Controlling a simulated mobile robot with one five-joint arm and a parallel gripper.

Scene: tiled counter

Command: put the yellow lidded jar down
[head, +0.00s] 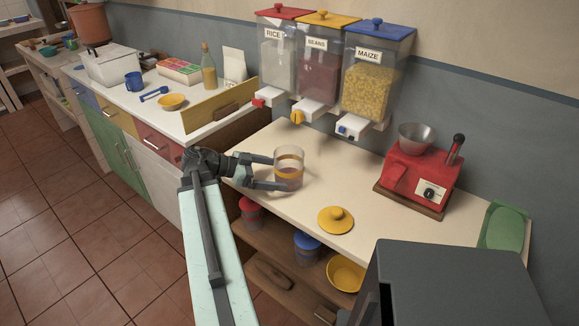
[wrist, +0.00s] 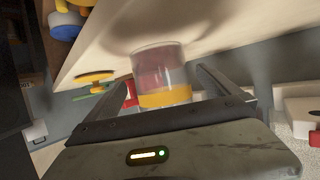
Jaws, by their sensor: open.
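The jar (head: 289,170) is clear with a yellow band and reddish contents low inside. It appears to stand upright on the pale counter, near its front left edge, with its top open. The yellow lid (head: 336,219) with a knob lies apart from it on the counter, to the front right. My gripper (head: 280,173) is open, with one finger on each side of the jar. In the wrist view the jar (wrist: 163,78) shows between the spread fingers, its lower part in the picture hidden by the gripper body. Whether a finger touches it I cannot tell.
Dispensers for rice (head: 291,55), beans (head: 323,65) and maize (head: 368,85) hang on the wall behind. A red machine with a metal bowl (head: 420,172) stands at the right. Red (head: 250,212) and blue-lidded jars (head: 307,247) sit on the shelf below. The counter behind the lid is clear.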

